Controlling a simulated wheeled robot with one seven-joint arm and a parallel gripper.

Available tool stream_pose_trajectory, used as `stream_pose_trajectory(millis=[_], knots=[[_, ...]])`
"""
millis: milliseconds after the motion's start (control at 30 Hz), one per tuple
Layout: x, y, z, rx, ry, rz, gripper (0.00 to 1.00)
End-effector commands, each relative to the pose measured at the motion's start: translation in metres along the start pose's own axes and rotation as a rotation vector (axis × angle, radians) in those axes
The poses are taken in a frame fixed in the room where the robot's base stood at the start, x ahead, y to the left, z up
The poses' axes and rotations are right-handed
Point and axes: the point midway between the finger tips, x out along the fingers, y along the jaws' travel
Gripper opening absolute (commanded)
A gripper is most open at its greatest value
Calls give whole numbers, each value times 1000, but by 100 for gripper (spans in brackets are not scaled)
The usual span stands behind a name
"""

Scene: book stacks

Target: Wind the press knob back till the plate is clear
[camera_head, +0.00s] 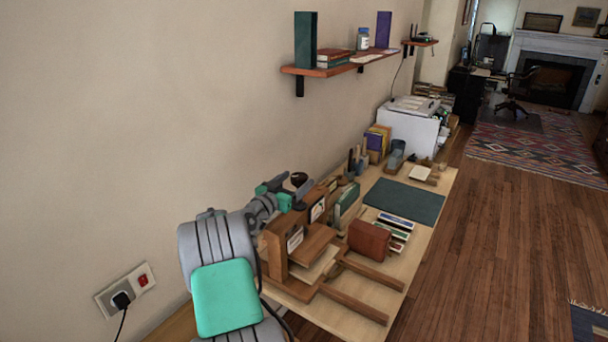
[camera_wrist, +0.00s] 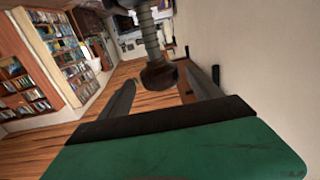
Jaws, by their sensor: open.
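The wooden press (camera_head: 276,245) stands on the near end of the bench, with upright boards and long rails. Its dark round knob (camera_head: 299,179) shows at the top, beside my gripper (camera_head: 290,188). In the wrist view the knob (camera_wrist: 158,76) sits at the end of a threaded metal screw (camera_wrist: 149,38). The open fingers (camera_wrist: 158,92) lie on either side of the knob, with gaps visible; I see no grip on it. A pale flat slab (camera_head: 315,266) lies low in the press. I cannot make out the press plate clearly or whether it touches anything.
A brown block (camera_head: 369,240) and several small striped books (camera_head: 395,230) lie beside the rails. A dark green mat (camera_head: 404,201) leaves clear room behind them. A white machine (camera_head: 408,130) stands farther back. The wall runs close on the left, with a shelf (camera_head: 334,68) above and a socket (camera_head: 127,290).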

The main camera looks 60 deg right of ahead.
Motion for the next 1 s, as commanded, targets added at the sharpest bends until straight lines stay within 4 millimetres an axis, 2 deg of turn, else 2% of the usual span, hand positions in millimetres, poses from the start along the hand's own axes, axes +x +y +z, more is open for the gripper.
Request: stream_pose_trajectory(millis=[100,267,567,1000], knots=[[25,1,-3,-1,-2,3,73],[48,0,-2,-1,-2,0,73],[54,-1,0,-1,-3,-3,73],[54,-1,0,-1,-3,-2,39]])
